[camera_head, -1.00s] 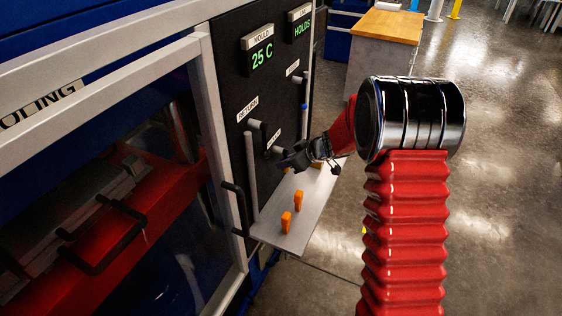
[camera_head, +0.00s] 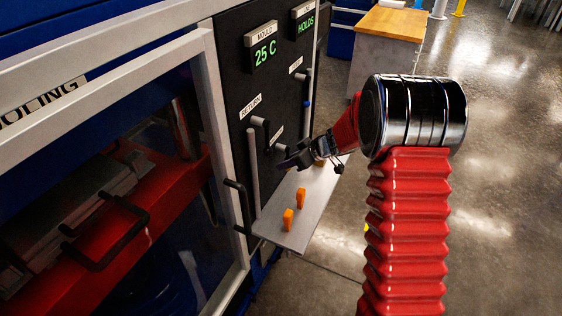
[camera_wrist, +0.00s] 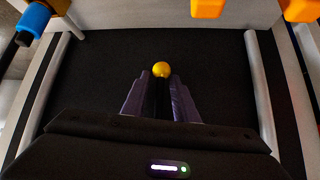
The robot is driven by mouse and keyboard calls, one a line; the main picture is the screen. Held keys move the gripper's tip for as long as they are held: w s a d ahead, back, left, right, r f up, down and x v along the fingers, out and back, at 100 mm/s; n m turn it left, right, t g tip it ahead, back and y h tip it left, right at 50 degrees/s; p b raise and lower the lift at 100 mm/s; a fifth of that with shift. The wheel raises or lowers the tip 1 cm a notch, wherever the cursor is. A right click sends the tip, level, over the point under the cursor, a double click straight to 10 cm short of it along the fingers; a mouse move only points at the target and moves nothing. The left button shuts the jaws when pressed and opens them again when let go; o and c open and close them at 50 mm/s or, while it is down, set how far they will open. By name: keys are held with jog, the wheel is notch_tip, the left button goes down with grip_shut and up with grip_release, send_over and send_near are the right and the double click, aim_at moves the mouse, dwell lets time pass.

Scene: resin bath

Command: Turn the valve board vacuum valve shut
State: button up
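The valve board (camera_head: 238,88) is a black upright panel with white labels and grey pipes. My gripper (camera_head: 288,162) is at its lower part, above a grey shelf, and partly covers what is behind it. A small label (camera_head: 277,134) just above it is too small to read. I cannot tell whether that strip is a lever or the dark panel behind. No valve handle is clearly readable as the vacuum valve.
The grey shelf (camera_head: 282,238) below carries orange pieces (camera_head: 300,197). A blue-collared part (camera_wrist: 34,19) is at the wrist view's upper left. Grey pipes (camera_wrist: 261,92) flank the fingers. A glazed door with a light frame (camera_head: 222,130) stands left. Open floor lies right.

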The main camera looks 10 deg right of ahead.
jog(key=shift+r, duration=0.3)
jog(key=v, duration=1.3)
jog(key=shift+s+d, duration=0.2)
